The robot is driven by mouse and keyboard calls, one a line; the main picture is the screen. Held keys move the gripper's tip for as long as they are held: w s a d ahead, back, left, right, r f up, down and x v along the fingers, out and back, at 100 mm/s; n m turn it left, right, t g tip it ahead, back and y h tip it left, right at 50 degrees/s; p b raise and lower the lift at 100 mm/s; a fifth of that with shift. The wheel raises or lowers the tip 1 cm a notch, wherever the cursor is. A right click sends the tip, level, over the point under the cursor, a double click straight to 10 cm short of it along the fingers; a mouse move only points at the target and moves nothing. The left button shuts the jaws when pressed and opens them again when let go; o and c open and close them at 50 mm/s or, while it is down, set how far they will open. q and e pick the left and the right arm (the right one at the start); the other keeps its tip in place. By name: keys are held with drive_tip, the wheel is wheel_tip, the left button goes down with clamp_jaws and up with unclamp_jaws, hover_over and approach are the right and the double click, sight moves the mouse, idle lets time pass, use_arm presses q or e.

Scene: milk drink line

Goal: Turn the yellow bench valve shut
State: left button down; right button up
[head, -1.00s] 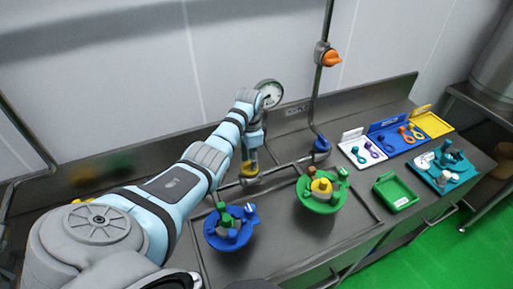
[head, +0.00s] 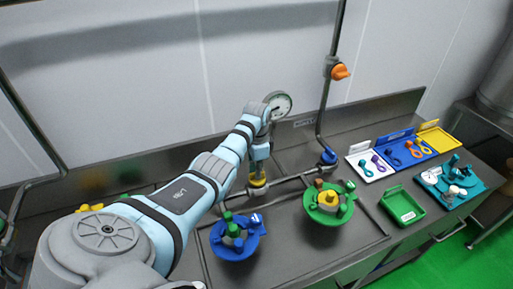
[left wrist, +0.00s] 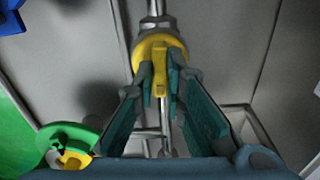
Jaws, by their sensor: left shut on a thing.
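The yellow bench valve (head: 257,181) sits on the steel pipe along the bench, below the end of my left arm. In the left wrist view its round yellow body (left wrist: 160,45) and a narrow yellow handle show up close. My left gripper (left wrist: 160,88) has its two dark teal fingertips on either side of that handle, shut on it. In the head view my left gripper (head: 258,166) is right over the valve and partly hides it. The handle's exact angle to the pipe is hard to tell. My right gripper is in neither view.
A blue bowl (head: 229,252) and a green bowl (head: 323,217) with fittings stand in front of the pipe. A round gauge (head: 281,104), an orange valve (head: 340,72) and a blue valve (head: 328,157) are nearby.

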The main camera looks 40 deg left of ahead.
use_arm(q)
drive_tip(key=m, duration=0.3)
drive_tip(key=shift+m+p, duration=0.35)
drive_tip(key=shift+m, duration=0.05)
drive_tip(key=m, duration=0.4)
drive_tip(key=shift+m, duration=0.3)
drive_tip(key=m, duration=0.4)
drive_tip(key=shift+r+m, duration=0.1)
drive_tip(key=shift+m, duration=0.2)
drive_tip(key=shift+w+m, duration=0.1)
drive_tip(key=shift+m, duration=2)
drive_tip(key=c, duration=1.7)
unclamp_jaws()
drive_tip(key=shift+o, duration=0.2)
wheel_tip(320, 180, up, 7)
drive_tip(key=shift+r, duration=0.2)
